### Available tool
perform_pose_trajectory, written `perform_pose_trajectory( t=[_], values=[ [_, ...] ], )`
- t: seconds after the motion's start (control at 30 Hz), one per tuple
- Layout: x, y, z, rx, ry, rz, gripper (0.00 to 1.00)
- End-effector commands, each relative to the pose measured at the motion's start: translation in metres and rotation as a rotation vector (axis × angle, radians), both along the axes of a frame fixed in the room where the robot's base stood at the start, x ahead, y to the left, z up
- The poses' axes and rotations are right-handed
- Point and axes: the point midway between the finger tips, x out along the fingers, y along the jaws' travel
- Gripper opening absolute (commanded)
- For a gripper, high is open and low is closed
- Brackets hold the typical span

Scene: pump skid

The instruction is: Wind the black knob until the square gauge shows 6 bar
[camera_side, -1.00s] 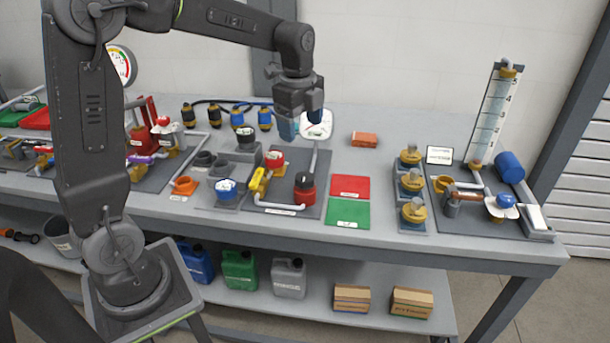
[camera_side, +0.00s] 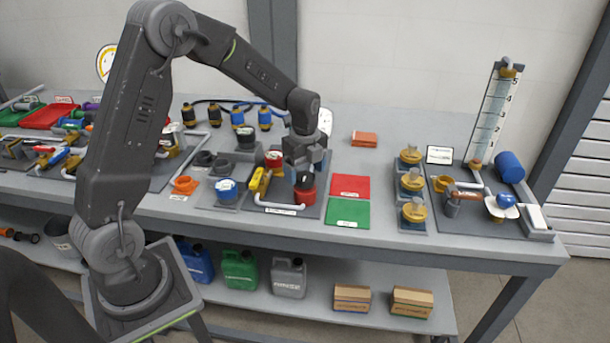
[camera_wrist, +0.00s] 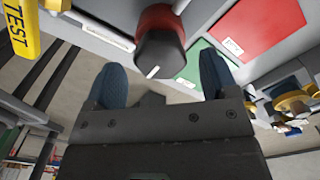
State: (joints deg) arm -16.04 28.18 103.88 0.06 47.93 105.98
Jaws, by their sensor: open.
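The black knob (camera_side: 305,179) tops a red round body (camera_side: 305,196) near the front of a dark grey plate. In the wrist view the knob (camera_wrist: 159,58) with its white pointer line shows between the two blue fingertips, apart from both. My gripper (camera_side: 304,170) is open just above and around the knob in the side view; its fingertips also show in the wrist view (camera_wrist: 165,75). The square gauge (camera_side: 325,121) stands behind my wrist, partly hidden, and its reading cannot be made out.
A yellow tagged handle (camera_side: 260,181) is close to the left of the knob. A red mat (camera_side: 351,186) and a green mat (camera_side: 348,213) lie flat to the right. Blue-capped and grey fittings stand to the left.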

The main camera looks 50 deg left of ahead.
Motion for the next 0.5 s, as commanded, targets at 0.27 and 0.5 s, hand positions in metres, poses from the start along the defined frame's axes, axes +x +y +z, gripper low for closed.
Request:
perform_pose_trajectory(
  t=[0.27, 0.5],
  values=[
    [0.0, 0.0, -0.019, 0.0, 0.0, 0.0, 0.79],
    [0.0, 0.0, -0.019, 0.0, -0.001, 0.0, 0.79]
  ],
)
